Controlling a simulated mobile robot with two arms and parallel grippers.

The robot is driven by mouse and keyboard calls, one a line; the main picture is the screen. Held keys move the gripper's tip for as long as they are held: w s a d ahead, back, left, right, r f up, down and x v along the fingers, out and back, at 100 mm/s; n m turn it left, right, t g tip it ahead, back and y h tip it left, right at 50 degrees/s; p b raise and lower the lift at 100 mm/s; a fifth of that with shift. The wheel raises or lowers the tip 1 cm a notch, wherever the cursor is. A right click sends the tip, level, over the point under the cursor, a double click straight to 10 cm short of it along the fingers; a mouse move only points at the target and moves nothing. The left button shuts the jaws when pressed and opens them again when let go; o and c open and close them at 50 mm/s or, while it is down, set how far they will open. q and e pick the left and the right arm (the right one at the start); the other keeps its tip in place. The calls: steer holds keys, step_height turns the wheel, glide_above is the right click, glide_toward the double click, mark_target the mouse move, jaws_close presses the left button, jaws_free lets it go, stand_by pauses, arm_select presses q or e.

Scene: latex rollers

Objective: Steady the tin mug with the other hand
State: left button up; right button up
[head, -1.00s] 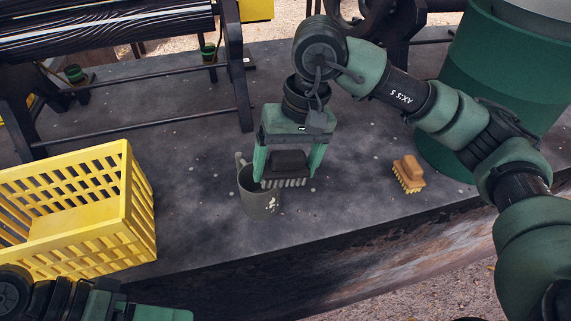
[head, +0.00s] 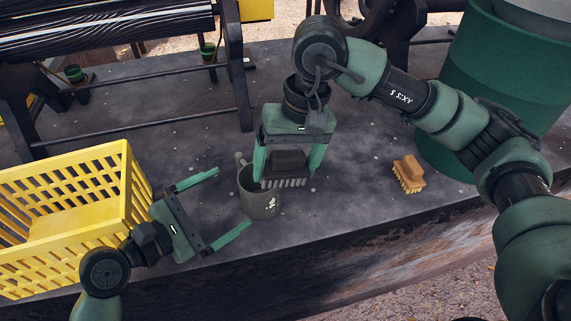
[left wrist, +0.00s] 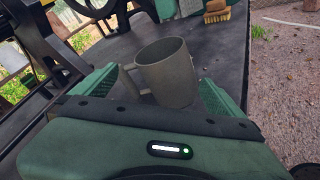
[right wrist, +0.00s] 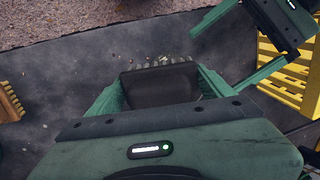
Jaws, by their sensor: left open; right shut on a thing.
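A grey tin mug (head: 260,203) with light patches stands upright on the dark table, its handle at the back left. It also shows in the left wrist view (left wrist: 170,75), ahead and between the finger lines. My left gripper (head: 234,198) is open and empty just left of the mug, fingers pointing at it, apart from it. My right gripper (head: 286,178) is shut on a dark brush (head: 288,163), bristles down, over or just behind the mug's right rim; contact is unclear. The brush also shows in the right wrist view (right wrist: 160,85). I cannot make out the mug there.
A yellow crate (head: 128,190) stands left, close behind my left arm. An orange-brown brush (head: 408,174) lies to the right. A green barrel (head: 490,90) stands at the back right, a roller frame (head: 238,75) at the back left. The table's front edge is close to the mug.

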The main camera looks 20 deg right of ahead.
arm_select(q)
steer(key=f+n, duration=0.1)
steer(key=n, duration=0.1)
steer(key=a+f+n, duration=0.1)
steer(key=n, duration=0.1)
steer(key=f+n, duration=0.1)
steer(key=n, duration=0.1)
steer(key=shift+w+a+f+n+y, duration=0.2)
steer(key=shift+w+f+n+y, duration=0.1)
steer(key=shift+w+n+y, duration=0.1)
steer(key=shift+x, duration=4.9)
steer(key=shift+f, duration=0.1)
steer(key=c, duration=1.3)
steer(key=shift+c, duration=0.2)
steer(key=shift+c, duration=1)
